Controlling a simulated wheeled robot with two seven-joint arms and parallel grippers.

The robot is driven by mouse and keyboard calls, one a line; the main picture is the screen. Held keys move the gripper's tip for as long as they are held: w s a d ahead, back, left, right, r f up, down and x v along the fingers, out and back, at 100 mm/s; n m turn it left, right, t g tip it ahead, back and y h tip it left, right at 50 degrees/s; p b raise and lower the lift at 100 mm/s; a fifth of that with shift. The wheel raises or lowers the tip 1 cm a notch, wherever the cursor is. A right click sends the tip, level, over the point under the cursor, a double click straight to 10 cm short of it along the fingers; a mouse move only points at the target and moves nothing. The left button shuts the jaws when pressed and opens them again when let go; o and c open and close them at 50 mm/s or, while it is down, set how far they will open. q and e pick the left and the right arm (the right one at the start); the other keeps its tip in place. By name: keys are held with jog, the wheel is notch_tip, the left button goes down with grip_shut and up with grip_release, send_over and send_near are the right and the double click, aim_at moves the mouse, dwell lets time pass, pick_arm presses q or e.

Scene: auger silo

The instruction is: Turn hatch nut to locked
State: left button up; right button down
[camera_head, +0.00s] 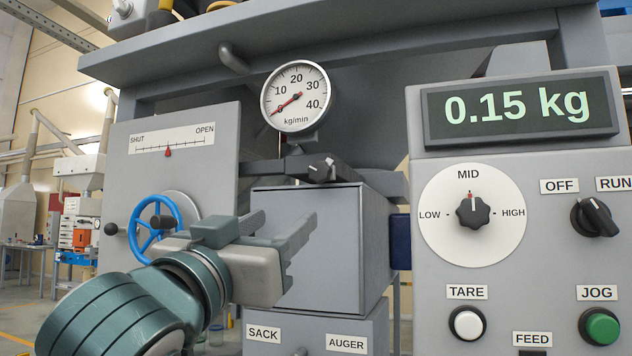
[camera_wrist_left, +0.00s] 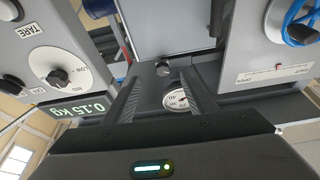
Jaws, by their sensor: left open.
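The dark hatch nut (camera_head: 322,168), with a small pale mark, sits on top of the grey box-shaped hatch (camera_head: 325,240), below the round gauge. A dark round knob, which looks like this nut (camera_wrist_left: 163,69), shows in the left wrist view at the edge of the grey hatch panel (camera_wrist_left: 165,28). My left gripper (camera_head: 288,216) is open and empty in front of the hatch, lower than the nut. In the left wrist view the left gripper's fingers (camera_wrist_left: 159,80) lie either side of the nut in the picture, apart from it. My right gripper is not in view.
A blue handwheel (camera_head: 155,228) is behind my left wrist. The gauge (camera_head: 296,97) stands above the nut. A control panel (camera_head: 540,255) with knobs, buttons and a display reading 0.15 kg (camera_head: 520,105) is on the right. A ledge (camera_head: 330,40) overhangs above.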

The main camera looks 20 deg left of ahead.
pick_arm(q)
jog(key=shift+s+r+t, duration=0.3)
jog(key=shift+s+r, duration=0.6)
jog(key=shift+r, duration=0.3)
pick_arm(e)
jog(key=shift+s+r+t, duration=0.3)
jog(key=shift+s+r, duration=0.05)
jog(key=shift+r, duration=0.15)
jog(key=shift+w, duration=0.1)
